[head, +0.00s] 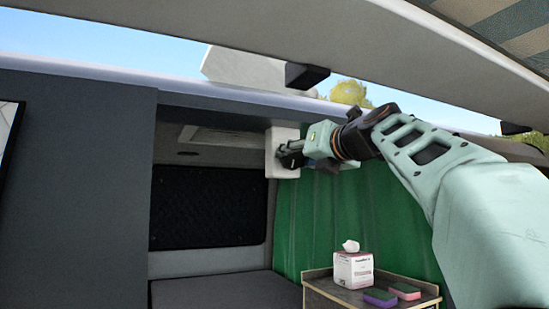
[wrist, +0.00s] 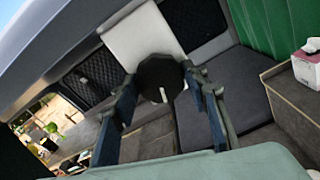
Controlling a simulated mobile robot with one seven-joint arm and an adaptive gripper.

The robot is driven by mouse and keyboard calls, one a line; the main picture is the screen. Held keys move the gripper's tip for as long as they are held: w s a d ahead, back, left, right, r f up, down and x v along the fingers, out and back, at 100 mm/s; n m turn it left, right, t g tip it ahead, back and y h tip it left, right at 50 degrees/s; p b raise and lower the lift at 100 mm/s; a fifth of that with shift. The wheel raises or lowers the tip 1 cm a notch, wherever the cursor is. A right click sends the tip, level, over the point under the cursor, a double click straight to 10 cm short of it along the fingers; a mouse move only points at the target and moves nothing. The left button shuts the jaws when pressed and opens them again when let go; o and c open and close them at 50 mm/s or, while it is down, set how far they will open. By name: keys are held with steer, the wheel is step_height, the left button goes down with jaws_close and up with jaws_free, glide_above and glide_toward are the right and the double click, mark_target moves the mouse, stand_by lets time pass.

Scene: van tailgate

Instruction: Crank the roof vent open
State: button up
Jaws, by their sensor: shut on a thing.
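A round black knob (wrist: 158,72) with a pale mark on its face sits in front of a white panel (wrist: 140,36) in the wrist view. My gripper (wrist: 162,84) has one finger on each side of the knob and is shut on it. In the head view my gripper (head: 289,157) is up against the white panel (head: 283,137) below the roof edge, and it hides the knob there. A pale framed vent opening (head: 222,139) shows in the ceiling to the left. A pale slanted lid-like piece (head: 243,68) stands above the roof; I cannot tell how far it is open.
A green curtain (head: 335,222) hangs behind my arm. A wooden cabinet (head: 322,285) below carries a tissue box (head: 353,270) and two sponges (head: 390,295). A grey bench (head: 225,290) lies at the lower left. The raised tailgate (head: 400,50) hangs overhead.

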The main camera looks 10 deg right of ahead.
steer(key=shift+m, duration=2)
steer(key=o, duration=1.2)
steer(key=shift+c, duration=0.2)
